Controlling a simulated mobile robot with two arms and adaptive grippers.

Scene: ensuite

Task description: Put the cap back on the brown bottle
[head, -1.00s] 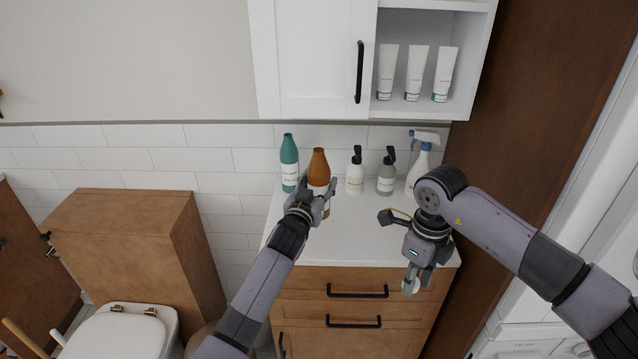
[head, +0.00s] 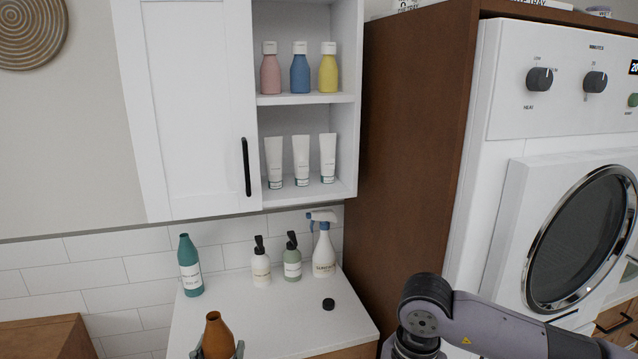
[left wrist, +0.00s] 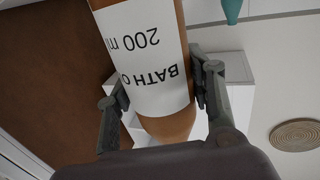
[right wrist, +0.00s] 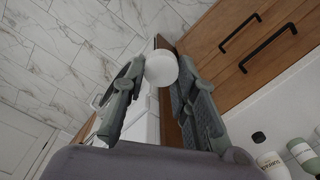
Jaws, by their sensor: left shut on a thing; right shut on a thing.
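The brown bottle (head: 217,335) shows its uncapped neck at the lower edge of the head view. My left gripper (head: 219,350) is shut around its body. In the left wrist view the bottle (left wrist: 160,128) with its white "BATH" label lies between the fingers (left wrist: 158,82). Its base is out of the head view, so I cannot tell whether it touches the counter. A small round black cap (head: 328,304) lies on the white counter; it also shows in the right wrist view (right wrist: 258,137). My right gripper (right wrist: 160,90) is shut on a white round thing (right wrist: 161,68), below the head view.
The counter (head: 270,325) holds a teal bottle (head: 190,265), a white pump bottle (head: 261,265), a green pump bottle (head: 292,260) and a spray bottle (head: 324,250) along the back. A wall cabinet (head: 185,110) hangs above. A tall brown panel (head: 415,150) bounds the right.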

